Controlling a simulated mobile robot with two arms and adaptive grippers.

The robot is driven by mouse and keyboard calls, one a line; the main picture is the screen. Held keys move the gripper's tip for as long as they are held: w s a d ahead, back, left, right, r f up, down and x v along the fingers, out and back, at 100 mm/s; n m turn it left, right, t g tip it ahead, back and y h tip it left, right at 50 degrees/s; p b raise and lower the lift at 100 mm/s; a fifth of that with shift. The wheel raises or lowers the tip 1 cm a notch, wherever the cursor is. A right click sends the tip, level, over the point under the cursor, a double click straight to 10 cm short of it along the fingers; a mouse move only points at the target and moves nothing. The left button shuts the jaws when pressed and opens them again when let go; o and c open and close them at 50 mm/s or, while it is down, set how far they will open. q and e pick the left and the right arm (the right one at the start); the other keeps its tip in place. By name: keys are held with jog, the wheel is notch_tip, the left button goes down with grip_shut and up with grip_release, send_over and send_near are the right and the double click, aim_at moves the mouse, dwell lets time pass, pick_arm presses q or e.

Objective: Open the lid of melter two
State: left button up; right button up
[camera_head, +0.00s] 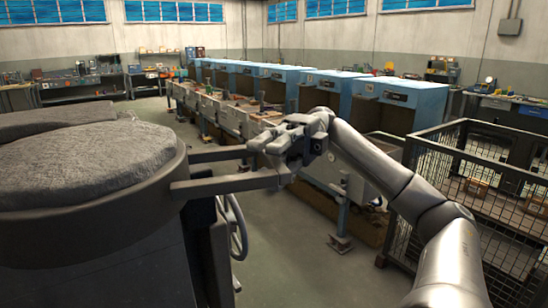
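A large round melter (95,255) stands at the left, with a rough grey lid (85,165) lying flat on top in a dark rim. No label shows which melter this is. A U-shaped handle (222,185) with two dark bars sticks out to the right from the rim. My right gripper (275,148) is at the outer end of the handle, its fingers over or around the end part. The gripper hides the contact, so I cannot tell whether it is closed on the handle. My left gripper is not in view.
Another round grey top (60,121) lies behind the near lid. A handwheel (237,228) is below the handle. A wire mesh cage (475,190) stands at the right, near my arm. Blue machines (405,105) line the back. Open floor (290,260) lies between melter and cage.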

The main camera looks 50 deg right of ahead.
jog(key=v, duration=0.7)
jog(key=shift+d, duration=0.3)
dwell(0.7)
